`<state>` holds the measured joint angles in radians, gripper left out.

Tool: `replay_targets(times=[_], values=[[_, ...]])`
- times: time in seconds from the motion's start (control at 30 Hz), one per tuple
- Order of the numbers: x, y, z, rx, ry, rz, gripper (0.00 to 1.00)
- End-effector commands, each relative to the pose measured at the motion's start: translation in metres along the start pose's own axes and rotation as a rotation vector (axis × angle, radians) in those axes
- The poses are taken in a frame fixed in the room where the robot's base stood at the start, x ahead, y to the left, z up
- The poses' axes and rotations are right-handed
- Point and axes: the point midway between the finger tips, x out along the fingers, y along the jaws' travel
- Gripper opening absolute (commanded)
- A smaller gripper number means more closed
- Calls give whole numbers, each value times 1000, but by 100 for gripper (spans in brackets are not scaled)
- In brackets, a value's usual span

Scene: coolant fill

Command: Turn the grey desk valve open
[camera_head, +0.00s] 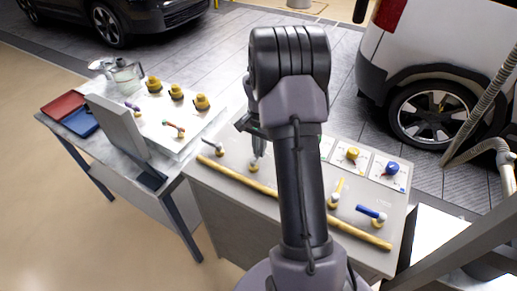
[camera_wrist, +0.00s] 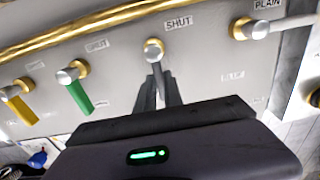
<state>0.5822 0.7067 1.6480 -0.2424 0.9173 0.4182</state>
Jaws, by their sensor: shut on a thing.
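The grey desk valve (camera_wrist: 153,50) has a round silver hub with a brass collar, and its grey lever points down the wrist view between my fingers. My gripper (camera_wrist: 158,90) is shut on that lever, which is partly hidden by the fingers. A label reading SHUT (camera_wrist: 179,22) sits beside the hub; a fainter label (camera_wrist: 232,76) to the right is hard to read. In the head view the valve (camera_head: 254,163) is on the grey desk (camera_head: 225,185), and my gripper (camera_head: 257,150) reaches down to it.
In the wrist view a green-lever valve (camera_wrist: 78,95) and a yellow one (camera_wrist: 18,105) are on the left, and a valve labelled PLAIN (camera_wrist: 250,29) is on the right. A brass pipe (camera_wrist: 70,33) runs along the desk edge. A blue-handled valve (camera_head: 372,213) stands further right in the head view.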

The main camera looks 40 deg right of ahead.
Motion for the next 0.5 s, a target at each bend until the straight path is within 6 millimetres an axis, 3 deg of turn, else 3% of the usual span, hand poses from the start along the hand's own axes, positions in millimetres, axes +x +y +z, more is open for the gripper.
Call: replay_targets(times=[0.43,0.47,0.5], values=[[-2,0,-1,10,2,-2,0],[-2,0,-1,10,2,-2,16],[-1,0,-1,10,2,-2,24]])
